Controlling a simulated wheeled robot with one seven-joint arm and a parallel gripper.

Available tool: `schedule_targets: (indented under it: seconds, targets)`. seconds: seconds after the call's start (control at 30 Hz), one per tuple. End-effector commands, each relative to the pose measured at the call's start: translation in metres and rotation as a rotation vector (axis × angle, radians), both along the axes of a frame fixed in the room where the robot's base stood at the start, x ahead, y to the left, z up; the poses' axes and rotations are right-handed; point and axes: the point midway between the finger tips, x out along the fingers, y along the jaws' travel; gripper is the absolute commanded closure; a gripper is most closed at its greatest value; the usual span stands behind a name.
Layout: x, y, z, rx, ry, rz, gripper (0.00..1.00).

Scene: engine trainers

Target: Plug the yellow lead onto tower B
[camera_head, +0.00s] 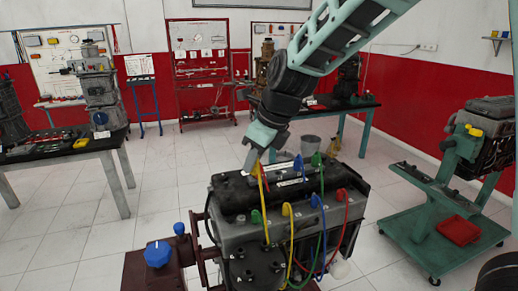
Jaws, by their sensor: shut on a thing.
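My gripper (250,159) points down over the left rear of the engine block (235,230) on the stand. It is shut on the upper end of a yellow lead (264,200), and its tips hide part of that end. This lead runs down the front of the engine. A second yellow lead (291,245) hangs from a yellow plug (286,209) at the front edge. Green, blue and red plugs stand along the engine top. I cannot read any tower letter, so I cannot tell which is tower B, nor whether the held end touches a tower.
Blue (298,165) and green (317,159) plugs stand close right of my gripper. Several leads hang in front. A blue knob (157,254) is at the lower left. Another engine on a green trolley (440,205) stands right. Workbenches line the back, with clear tiled floor between.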

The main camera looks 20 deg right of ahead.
Motion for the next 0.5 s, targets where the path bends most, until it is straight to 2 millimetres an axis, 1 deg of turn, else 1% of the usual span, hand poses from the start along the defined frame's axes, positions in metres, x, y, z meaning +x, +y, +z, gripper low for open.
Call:
schedule_targets:
  seconds: [0.03,0.5]
  targets:
    - [-0.004,0.004,0.003,0.0,0.0,0.002,1.0]
    - [-0.036,0.035,0.003,0.0,0.0,0.001,1.0]
